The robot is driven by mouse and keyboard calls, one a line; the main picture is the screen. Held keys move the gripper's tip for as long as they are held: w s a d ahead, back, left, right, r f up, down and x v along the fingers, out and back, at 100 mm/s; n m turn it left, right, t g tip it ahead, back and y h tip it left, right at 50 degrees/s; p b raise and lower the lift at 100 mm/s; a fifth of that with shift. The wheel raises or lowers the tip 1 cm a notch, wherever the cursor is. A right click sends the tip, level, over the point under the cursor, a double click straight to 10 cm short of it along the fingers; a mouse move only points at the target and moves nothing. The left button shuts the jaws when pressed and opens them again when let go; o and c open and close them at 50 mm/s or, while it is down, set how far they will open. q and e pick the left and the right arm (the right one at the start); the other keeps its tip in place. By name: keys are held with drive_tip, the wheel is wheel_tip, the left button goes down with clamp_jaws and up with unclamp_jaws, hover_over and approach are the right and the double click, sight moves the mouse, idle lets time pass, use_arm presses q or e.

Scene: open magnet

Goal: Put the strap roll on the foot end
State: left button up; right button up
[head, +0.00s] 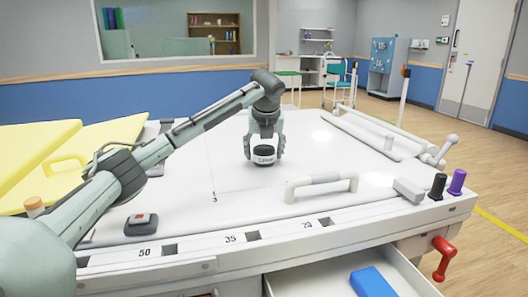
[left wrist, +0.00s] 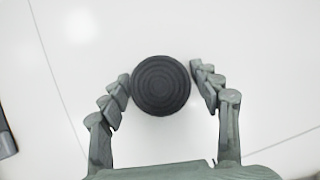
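The strap roll (head: 264,155), a dark round roll with a white lettered band, stands upright on the white table top (head: 330,150) near its middle. In the left wrist view its black ringed top (left wrist: 160,86) faces the camera. My left gripper (head: 265,150) points down with a finger on each side of the roll. In the left wrist view the fingers (left wrist: 161,78) come very close to its sides. Whether they press on it cannot be told. No end of the table carries a readable foot-end label. My right gripper is not in view.
Yellow cushions (head: 50,160) lie left, a small red-buttoned box (head: 141,223) front left. Rails (head: 385,135) edge the right. An open drawer (head: 320,280) holds a blue block (head: 373,282).

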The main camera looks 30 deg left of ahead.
use_arm(q)
drive_tip(key=shift+o, duration=0.6)
drive_tip(key=shift+d+r, duration=0.1)
drive_tip(key=shift+r, duration=0.1)
drive_tip(key=v, duration=1.1)
drive_tip(key=shift+s+r, duration=0.15)
drive_tip(key=shift+r, duration=0.2)
drive_tip(key=shift+d, duration=0.1)
